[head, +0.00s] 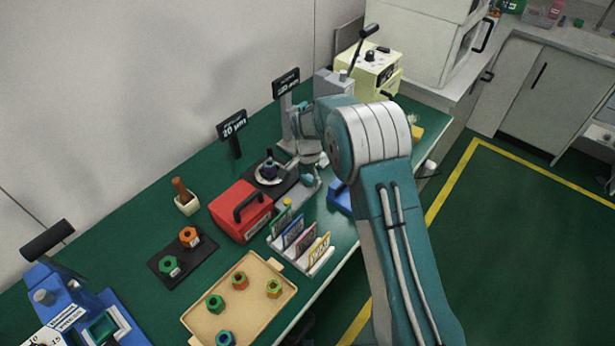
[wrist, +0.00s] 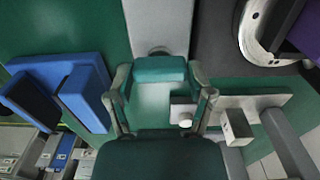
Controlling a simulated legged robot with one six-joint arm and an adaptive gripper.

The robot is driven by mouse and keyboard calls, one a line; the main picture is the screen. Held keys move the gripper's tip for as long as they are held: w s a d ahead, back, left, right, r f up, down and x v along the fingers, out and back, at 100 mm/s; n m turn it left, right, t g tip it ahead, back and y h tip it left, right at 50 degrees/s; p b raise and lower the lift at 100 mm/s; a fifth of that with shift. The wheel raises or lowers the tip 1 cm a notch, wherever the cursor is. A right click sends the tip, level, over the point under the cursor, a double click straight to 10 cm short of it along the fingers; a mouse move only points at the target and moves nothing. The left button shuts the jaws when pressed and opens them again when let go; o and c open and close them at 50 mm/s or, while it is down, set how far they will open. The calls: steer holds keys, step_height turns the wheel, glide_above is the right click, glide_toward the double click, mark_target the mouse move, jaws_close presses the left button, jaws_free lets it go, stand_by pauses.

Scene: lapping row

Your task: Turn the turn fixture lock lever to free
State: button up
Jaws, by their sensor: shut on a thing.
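My gripper (wrist: 158,74) is low over the bench in the wrist view, with its grey finger links to left and right and teal parts between them. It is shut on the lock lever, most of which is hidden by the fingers. A small grey piece with a pale round end (wrist: 185,122) shows between the finger links. A grey bar with a raised block (wrist: 236,126) lies just right of the gripper. In the head view my gripper (head: 308,179) is beside the dark round-plate station (head: 270,172), partly hidden by my arm. The lever's angle cannot be told.
A blue block (wrist: 82,92) stands left of the gripper in the wrist view. In the head view, a red box (head: 240,212), a card rack (head: 303,256) and a tan tray (head: 240,310) stand nearer. Upright signs (head: 232,124) line the back.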

steer(key=shift+n, duration=0.3)
steer(key=n, duration=0.3)
steer(key=shift+f+n, duration=0.1)
steer(key=shift+n, duration=0.3)
steer(key=n, duration=0.4)
steer(key=shift+n, duration=0.3)
steer(key=n, duration=0.4)
steer(key=shift+n, duration=0.3)
steer(key=n, duration=0.4)
steer(key=o, duration=1.1)
steer(key=shift+a, duration=0.1)
